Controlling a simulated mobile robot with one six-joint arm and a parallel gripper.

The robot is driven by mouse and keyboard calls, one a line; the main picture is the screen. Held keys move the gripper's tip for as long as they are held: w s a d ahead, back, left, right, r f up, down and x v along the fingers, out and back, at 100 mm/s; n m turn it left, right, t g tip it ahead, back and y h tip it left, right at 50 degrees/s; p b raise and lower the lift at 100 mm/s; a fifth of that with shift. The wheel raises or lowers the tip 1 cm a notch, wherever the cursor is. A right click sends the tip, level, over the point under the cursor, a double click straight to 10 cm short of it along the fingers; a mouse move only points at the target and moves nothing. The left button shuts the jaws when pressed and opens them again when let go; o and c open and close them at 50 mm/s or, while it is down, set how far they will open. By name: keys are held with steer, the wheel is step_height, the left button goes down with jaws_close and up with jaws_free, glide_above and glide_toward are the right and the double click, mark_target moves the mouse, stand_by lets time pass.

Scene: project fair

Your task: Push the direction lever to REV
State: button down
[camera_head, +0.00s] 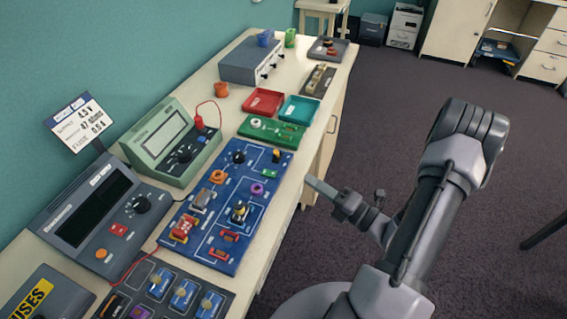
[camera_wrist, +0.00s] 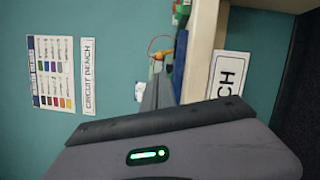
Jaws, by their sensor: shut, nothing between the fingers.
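A blue circuit board (camera_head: 205,232) with several small parts lies on the bench. A black part with a yellowish piece (camera_head: 240,211) stands near its middle. I cannot tell which part is the direction lever, and no REV marking is readable. My gripper (camera_head: 312,183) is shut and empty, just off the bench's right edge, to the right of the blue board and apart from it. In the wrist view, my gripper's fingers (camera_wrist: 158,92) point towards the teal wall, beside the bench side.
The long bench (camera_head: 222,93) also bears a green meter (camera_head: 165,115), a dark power supply (camera_head: 75,205), a red tray (camera_head: 263,101) and a teal tray (camera_head: 299,109). A sign stands on the left (camera_head: 80,122).

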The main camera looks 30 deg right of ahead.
mark_target(284, 170)
steer(key=b+x, duration=0.2)
steer(key=x, duration=0.8)
steer(key=shift+w+a+b, duration=0.1)
steer(key=shift+b, duration=0.25)
steer(key=shift+r+p, duration=0.1)
steer(key=shift+p, duration=0.2)
steer(key=shift+r+p, duration=0.15)
steer(key=shift+p, duration=0.3)
steer(key=shift+m, duration=0.3)
